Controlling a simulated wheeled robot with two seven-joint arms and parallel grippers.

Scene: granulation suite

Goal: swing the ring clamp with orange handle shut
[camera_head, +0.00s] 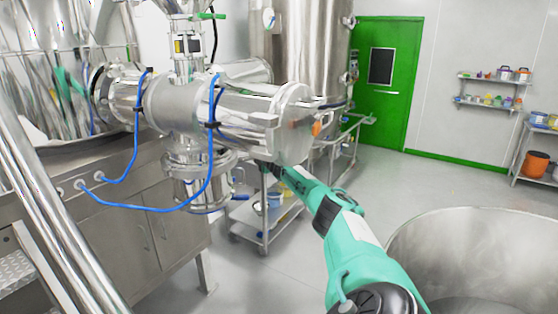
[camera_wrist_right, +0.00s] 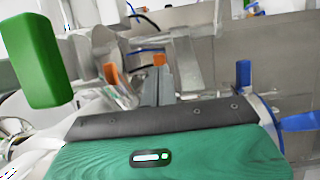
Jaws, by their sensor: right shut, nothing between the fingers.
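The ring clamp (camera_head: 290,118) sits around the right end of the horizontal steel pipe body in the head view. Its orange handle (camera_head: 317,128) is on the right side of that end. In the right wrist view an orange piece (camera_wrist_right: 111,74) shows left of the fingers and a smaller orange piece (camera_wrist_right: 158,59) just beyond them; I cannot tell how far the ring is open. My right gripper (camera_head: 263,166) is below and left of the handle, under the pipe end. In the wrist view its grey fingers (camera_wrist_right: 156,84) are together and empty. My left gripper is out of view.
Blue hoses (camera_head: 210,165) hang from the pipe body. A green block-shaped part (camera_wrist_right: 38,58) and a blue handle (camera_wrist_right: 243,74) flank the fingers in the wrist view. A steel cart (camera_head: 265,225) stands below, and a large steel vessel (camera_head: 480,245) is at lower right.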

